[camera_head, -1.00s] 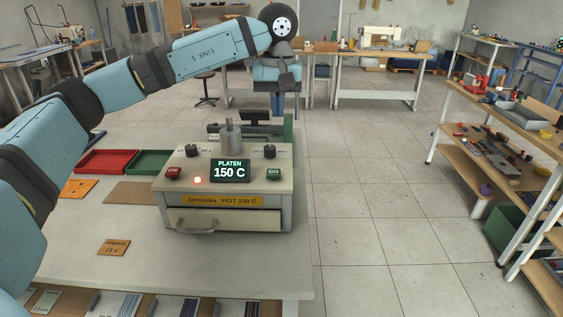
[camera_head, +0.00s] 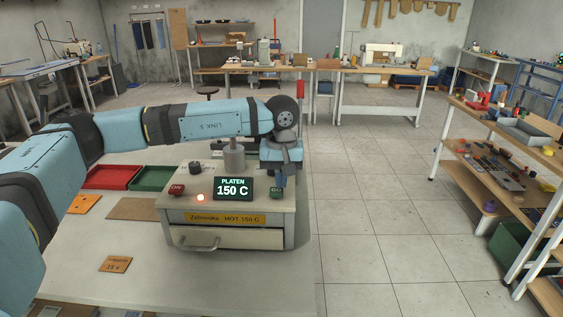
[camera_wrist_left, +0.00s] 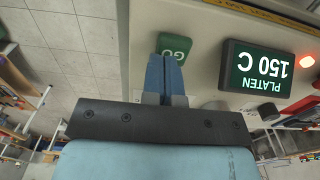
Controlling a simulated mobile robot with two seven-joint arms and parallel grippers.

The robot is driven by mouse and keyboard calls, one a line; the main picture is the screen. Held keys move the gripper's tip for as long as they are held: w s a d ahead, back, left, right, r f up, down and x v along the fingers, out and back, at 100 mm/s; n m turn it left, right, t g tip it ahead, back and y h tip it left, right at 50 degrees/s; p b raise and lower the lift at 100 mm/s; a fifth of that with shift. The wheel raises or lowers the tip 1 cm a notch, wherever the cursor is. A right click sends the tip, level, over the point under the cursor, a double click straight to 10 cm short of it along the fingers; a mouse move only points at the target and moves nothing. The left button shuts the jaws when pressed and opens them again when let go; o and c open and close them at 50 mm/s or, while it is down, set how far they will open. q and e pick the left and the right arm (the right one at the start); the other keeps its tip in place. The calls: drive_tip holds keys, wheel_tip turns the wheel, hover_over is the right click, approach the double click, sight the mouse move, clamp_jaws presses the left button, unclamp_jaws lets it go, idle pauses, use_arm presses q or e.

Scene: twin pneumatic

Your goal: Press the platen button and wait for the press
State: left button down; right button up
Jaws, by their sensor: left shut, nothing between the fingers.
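The heat press (camera_head: 226,236) is a beige box on the bench, with a drawer and handle at its front. Its display (camera_head: 233,189) reads PLATEN 150 C, and it also shows in the left wrist view (camera_wrist_left: 258,76). A red ON button (camera_head: 177,190) is at the left of the panel beside a lit red lamp (camera_head: 200,198). The green GO button (camera_head: 277,192) is at the right. My left gripper (camera_head: 282,184) is shut and empty, pointing down just above or at the GO button. In the left wrist view the fingertips (camera_wrist_left: 164,62) overlap the green GO button (camera_wrist_left: 175,45); contact is unclear.
A red tray (camera_head: 108,177) and a green tray (camera_head: 152,178) lie behind the press on the left. Shelving (camera_head: 480,180) stands at the right across clear floor.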

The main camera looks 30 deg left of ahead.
use_arm(q)
drive_tip(key=shift+f, duration=0.35)
